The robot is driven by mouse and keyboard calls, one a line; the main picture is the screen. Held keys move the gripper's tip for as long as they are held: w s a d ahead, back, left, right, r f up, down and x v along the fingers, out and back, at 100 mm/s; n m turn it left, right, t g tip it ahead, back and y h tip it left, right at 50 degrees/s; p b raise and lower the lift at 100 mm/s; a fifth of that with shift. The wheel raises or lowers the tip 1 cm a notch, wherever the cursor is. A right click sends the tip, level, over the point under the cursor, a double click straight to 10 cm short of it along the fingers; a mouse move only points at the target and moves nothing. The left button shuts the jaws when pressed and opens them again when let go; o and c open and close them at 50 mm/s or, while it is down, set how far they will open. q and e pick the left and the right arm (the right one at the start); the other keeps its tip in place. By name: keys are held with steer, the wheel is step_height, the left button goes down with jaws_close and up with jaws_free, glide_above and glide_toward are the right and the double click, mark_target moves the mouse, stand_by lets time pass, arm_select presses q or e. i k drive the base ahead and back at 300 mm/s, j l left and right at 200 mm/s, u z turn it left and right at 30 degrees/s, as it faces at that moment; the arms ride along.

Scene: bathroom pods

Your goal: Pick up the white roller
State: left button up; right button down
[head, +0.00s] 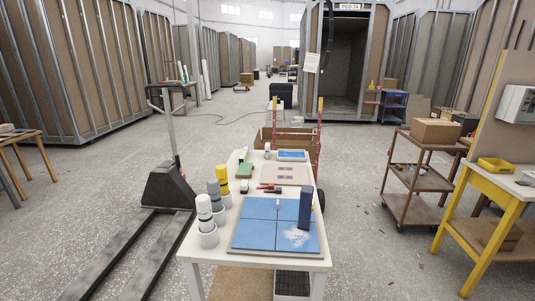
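No gripper of mine is in view. On the white table (199,262) in front of me, a blue tiled board (258,236) lies flat with a pale smear on its right side. A small white piece (278,191) sits near the board's far edge; it is too small to tell whether it is the white roller. Upright white (204,206), grey (214,191) and yellow-and-black (223,176) cylinders stand in light holders along the table's left side.
Red- and black-handled tools (270,188), a beige panel (287,174), a green block (245,170) and a blue-topped tray (292,155) lie farther back. A pallet jack (168,190) stands left; a brown cart (412,178) and yellow-legged bench (485,245) stand right. Floor between is mostly clear.

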mark_target(268, 152)
steer(key=i+l+u, duration=0.15)
steer(key=u, duration=0.2)
steer(key=i+l+u, duration=0.1)
steer(key=l+u, duration=0.25)
steer(key=i+l+u, duration=0.1)
steer(key=l, duration=0.5)
steer(key=i+l+u, duration=0.1)
steer(key=i+l, duration=0.15)
steer(key=l, duration=0.35)
steer(key=i+l+u, duration=0.1)
steer(key=l, duration=0.55)
steer(key=i+l+u, duration=0.1)
steer(key=l, duration=0.5)
steer(key=i+l, duration=0.2)
steer(key=l, duration=0.45)
steer(key=i+l+u, duration=0.15)
steer(key=l, duration=0.5)
